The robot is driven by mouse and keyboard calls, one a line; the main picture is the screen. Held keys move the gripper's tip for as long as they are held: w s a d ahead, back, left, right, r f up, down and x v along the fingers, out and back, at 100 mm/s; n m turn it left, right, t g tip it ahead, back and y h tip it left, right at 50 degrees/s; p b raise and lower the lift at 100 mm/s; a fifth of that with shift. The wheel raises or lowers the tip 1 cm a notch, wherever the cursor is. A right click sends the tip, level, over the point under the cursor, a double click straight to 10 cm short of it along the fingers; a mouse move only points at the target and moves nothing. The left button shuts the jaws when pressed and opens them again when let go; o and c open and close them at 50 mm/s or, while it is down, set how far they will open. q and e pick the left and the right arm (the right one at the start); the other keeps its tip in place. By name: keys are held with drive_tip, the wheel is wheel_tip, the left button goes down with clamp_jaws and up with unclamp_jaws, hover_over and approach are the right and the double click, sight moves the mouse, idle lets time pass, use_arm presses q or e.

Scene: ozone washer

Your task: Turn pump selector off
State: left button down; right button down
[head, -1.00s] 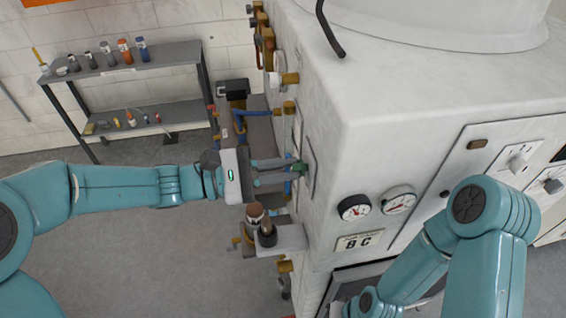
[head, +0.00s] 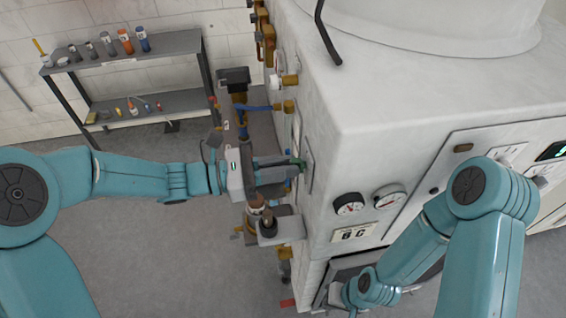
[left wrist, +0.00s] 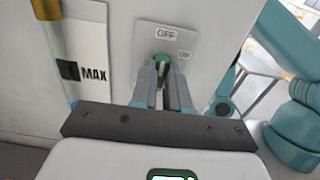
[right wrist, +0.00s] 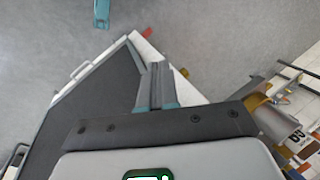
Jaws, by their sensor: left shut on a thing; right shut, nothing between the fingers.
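The pump selector is a green knob (left wrist: 184,56) on a pale plate (left wrist: 150,38) in the left wrist view, with an OFF label above it and a smaller ON label to its right. My left gripper (left wrist: 165,72) is shut on the knob, its fingers hiding much of it, so I cannot tell exactly where it points. In the head view the left gripper (head: 297,168) reaches the knob on the machine's left side face. My right gripper (right wrist: 156,72) is shut and empty, low in front of the machine.
The white machine (head: 390,95) fills the right, with two gauges (head: 368,201) on its front. Brown-capped fittings (head: 266,222) stand just below my left gripper, and pipes run behind it. A shelf (head: 150,107) with bottles stands against the wall. The floor at left is clear.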

use_arm(q)
drive_tip(key=shift+f, duration=0.2)
drive_tip(key=c, duration=1.4)
unclamp_jaws()
drive_tip(key=shift+o, duration=1.4)
drive_tip(key=shift+r, duration=0.1)
drive_tip(key=s+a+b, duration=0.3)
drive_tip(key=a, duration=1.3)
